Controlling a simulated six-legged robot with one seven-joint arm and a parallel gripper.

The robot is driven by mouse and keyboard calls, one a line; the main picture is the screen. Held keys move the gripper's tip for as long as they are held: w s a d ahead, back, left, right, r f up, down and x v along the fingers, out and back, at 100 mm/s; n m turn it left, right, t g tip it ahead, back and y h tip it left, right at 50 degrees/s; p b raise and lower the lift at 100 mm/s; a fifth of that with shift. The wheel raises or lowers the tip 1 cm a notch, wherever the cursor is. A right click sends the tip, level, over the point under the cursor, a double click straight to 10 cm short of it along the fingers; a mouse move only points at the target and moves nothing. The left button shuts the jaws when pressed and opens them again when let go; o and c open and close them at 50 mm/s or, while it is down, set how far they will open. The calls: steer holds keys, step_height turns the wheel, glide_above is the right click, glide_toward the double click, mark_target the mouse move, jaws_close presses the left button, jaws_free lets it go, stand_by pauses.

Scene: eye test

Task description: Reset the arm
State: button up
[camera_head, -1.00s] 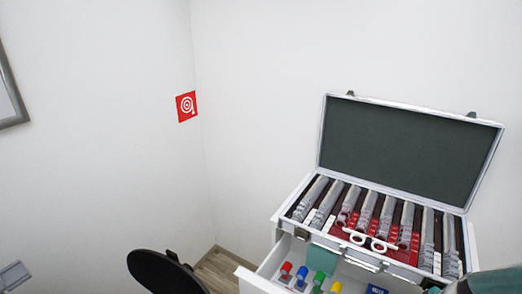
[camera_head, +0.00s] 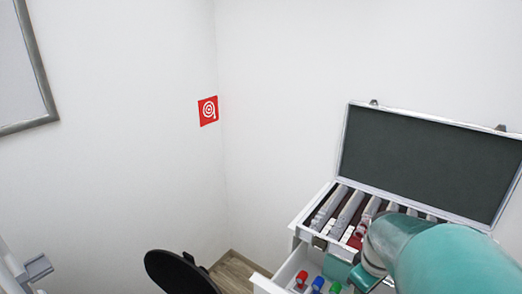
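My arm (camera_head: 440,255) shows as a thick teal and grey link at the lower right of the head view. It covers the right part of an open lens case (camera_head: 425,165) and part of the drawer below it. My gripper is not visible, so I cannot see its fingers or whether it holds anything.
The case stands on a white cabinet whose open drawer (camera_head: 268,284) holds small red, blue and green items. A black round seat (camera_head: 178,272) is at the bottom. A red target sign (camera_head: 208,110) and a framed panel (camera_head: 25,65) hang on the white walls.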

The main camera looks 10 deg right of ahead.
steer(key=s+a+r+m+t, duration=0.2)
steer(key=a+r, duration=0.3)
steer(key=a, duration=0.3)
steer(key=s+a+r+m+t+y, duration=0.1)
steer(key=a+r+m+t, duration=0.1)
steer(key=a+r, duration=0.4)
steer(key=a, duration=0.3)
steer(key=shift+s+a+r, duration=0.15)
steer(key=shift+s+a, duration=0.05)
steer(key=shift+s, duration=0.2)
